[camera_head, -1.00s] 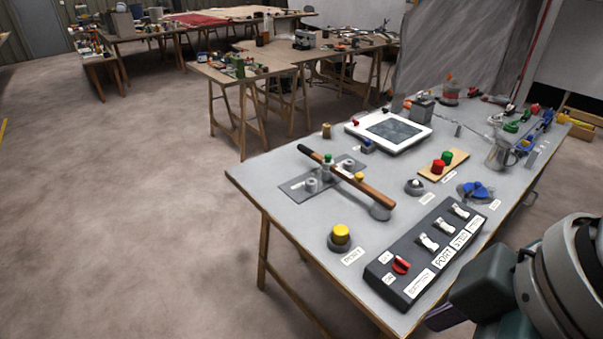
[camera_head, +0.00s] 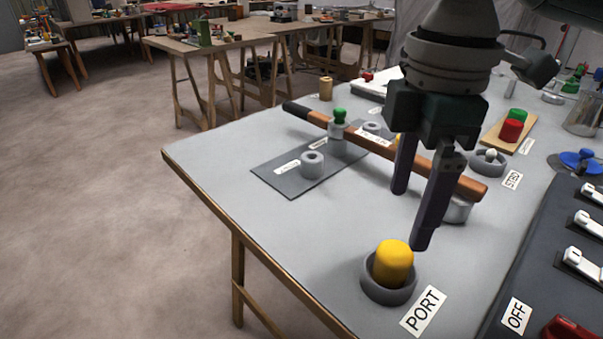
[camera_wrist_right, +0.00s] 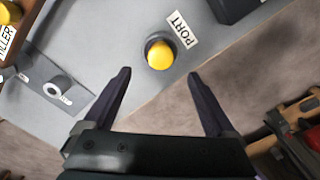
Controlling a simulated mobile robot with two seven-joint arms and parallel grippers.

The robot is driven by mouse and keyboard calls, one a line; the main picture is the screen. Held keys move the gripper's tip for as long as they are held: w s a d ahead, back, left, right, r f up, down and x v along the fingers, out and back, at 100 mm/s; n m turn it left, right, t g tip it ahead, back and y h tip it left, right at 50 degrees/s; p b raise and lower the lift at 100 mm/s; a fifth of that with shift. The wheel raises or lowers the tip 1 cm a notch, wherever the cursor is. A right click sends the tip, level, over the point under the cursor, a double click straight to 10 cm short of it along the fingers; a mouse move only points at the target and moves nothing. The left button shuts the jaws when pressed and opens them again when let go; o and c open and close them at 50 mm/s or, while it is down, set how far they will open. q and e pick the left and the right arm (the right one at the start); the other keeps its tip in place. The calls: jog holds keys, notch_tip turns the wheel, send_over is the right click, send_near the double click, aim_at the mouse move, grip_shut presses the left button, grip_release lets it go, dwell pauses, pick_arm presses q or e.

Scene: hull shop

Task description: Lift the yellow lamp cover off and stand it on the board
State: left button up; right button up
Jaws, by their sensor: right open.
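The yellow lamp cover (camera_head: 393,262) stands upright in a grey ring base (camera_head: 380,292) beside the PORT label, near the table's front edge. It also shows in the right wrist view (camera_wrist_right: 160,56), just beyond the fingertips and between their lines. My right gripper (camera_head: 410,218) is open and empty above the table, pointing down, a little behind the cover and apart from it. A small wooden board (camera_head: 492,139) lies at the right, with a red cover (camera_head: 511,130) and a green cover (camera_head: 517,114) on it. My left gripper is in neither view.
A dark switch panel (camera_head: 545,283) fills the front right. The table's left corner is clear.

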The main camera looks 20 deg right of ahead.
aim_at(396, 251)
jog(key=f, duration=0.3)
jog(key=shift+s+a+f, duration=0.1)
jog(key=shift+s+f, duration=0.2)
jog(key=shift+s, duration=0.05)
jog(key=f, duration=0.1)
jog(key=f+b, duration=0.1)
jog(key=f, duration=0.1)
jog(key=f+b, duration=0.1)
jog(key=f, duration=0.1)
jog(key=shift+w+f, duration=0.15)
jog(key=shift+w, duration=0.1)
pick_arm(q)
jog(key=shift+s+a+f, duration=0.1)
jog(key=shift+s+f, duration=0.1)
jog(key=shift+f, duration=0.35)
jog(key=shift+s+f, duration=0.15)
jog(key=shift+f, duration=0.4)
pick_arm(e)
jog(key=c, duration=1.4)
pick_arm(q)
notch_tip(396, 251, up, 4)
jog(key=p, duration=0.4)
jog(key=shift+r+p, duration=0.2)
jog(key=shift+p, duration=0.1)
pick_arm(e)
notch_tip(396, 251, up, 20)
